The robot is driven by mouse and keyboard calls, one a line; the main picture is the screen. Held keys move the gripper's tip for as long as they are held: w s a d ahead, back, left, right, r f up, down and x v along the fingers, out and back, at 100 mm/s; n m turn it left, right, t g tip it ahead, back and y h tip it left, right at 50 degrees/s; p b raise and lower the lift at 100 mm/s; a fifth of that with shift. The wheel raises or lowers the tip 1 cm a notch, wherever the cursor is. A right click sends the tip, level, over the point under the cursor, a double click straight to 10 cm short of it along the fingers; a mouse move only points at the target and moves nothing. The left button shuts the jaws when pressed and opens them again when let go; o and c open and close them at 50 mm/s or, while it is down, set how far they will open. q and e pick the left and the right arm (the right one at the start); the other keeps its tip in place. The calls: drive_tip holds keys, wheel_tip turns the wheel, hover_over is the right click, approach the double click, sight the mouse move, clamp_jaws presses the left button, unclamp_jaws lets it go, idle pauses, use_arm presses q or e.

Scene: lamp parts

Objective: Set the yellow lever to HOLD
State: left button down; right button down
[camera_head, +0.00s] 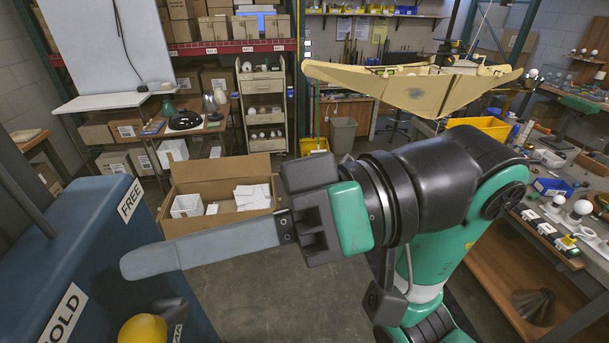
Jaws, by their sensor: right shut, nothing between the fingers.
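The yellow lever's rounded yellow knob (143,329) shows at the bottom left, cut off by the frame edge. It is beside the blue housing (75,250), near the white HOLD label (64,314), which is partly cut off. A FREE label (131,201) is farther back on the same housing. My right gripper (135,265) reaches left with its long grey fingers shut and empty. In the picture, its tips are above the knob, over the housing's right side; I see no contact with the knob. My left gripper is out of view.
An open cardboard box (217,190) with white items stands behind my right gripper. A large yellow shade-like part (415,88) hangs at the upper right. A cluttered workbench (560,230) runs along the right. Some grey floor (300,290) is clear.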

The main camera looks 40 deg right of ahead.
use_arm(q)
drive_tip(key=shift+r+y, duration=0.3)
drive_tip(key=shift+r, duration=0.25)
use_arm(e)
drive_tip(key=r+v, duration=0.1)
drive_tip(key=v, duration=0.9)
drive_tip(key=shift+w+d, duration=0.25)
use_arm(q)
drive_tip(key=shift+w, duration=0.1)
